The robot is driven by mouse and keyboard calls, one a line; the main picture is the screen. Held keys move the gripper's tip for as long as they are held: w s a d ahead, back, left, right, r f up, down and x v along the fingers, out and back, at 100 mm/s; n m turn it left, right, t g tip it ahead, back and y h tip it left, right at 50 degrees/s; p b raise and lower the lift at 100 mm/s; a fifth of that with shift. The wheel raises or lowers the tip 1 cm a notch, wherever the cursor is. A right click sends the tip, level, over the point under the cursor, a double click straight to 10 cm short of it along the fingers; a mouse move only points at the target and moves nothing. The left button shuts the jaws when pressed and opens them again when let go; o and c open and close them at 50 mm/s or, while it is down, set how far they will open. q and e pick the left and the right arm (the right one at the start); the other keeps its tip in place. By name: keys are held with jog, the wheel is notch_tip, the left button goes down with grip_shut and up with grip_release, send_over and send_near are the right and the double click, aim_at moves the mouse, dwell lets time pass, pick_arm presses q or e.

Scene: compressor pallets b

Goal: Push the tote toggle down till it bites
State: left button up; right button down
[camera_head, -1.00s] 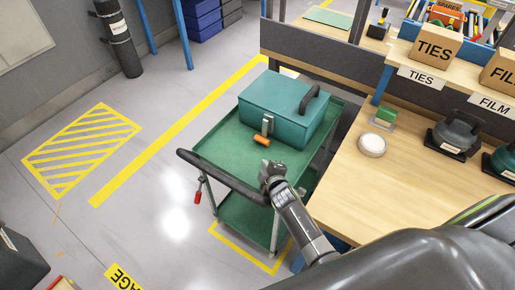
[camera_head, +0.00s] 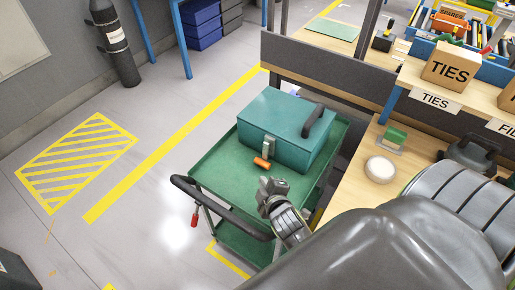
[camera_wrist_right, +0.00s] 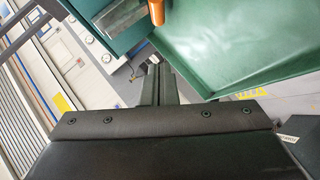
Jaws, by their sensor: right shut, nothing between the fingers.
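The tote is a teal box (camera_head: 284,120) with a black handle (camera_head: 313,120) on its lid, standing on the green cart (camera_head: 217,171). A grey metal latch (camera_head: 269,146) sits on its front face. The toggle's orange grip (camera_head: 262,162) sticks out just below the latch. In the right wrist view the orange grip (camera_wrist_right: 156,11) is at the top edge, cut off. My right gripper (camera_head: 268,182) is over the cart, in front of the orange grip and apart from it. Its fingers (camera_wrist_right: 158,72) are together and empty. My left gripper is out of view.
The cart's black push handle (camera_head: 220,207) runs left of my right gripper. A wooden bench (camera_head: 350,190) with a white roll (camera_head: 380,169) and a green block (camera_head: 396,137) stands at the right. The floor left of the cart is clear.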

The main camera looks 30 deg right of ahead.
aim_at(262, 164)
jog(key=x, duration=0.9)
jog(key=shift+w, duration=0.1)
jog(key=shift+w+d+f, duration=0.15)
jog(key=shift+d+f, duration=0.3)
jog(key=shift+d, duration=0.15)
jog(key=shift+w+d+f, duration=0.15)
jog(key=shift+d+f, duration=0.3)
jog(key=shift+d, duration=0.1)
jog(key=shift+w+d+f, duration=0.1)
jog(key=shift+d+f, duration=0.1)
jog(key=shift+d, duration=0.1)
jog(key=shift+w+d+f+b, duration=0.15)
jog(key=shift+d+f+b, duration=0.35)
jog(key=shift+b, duration=0.25)
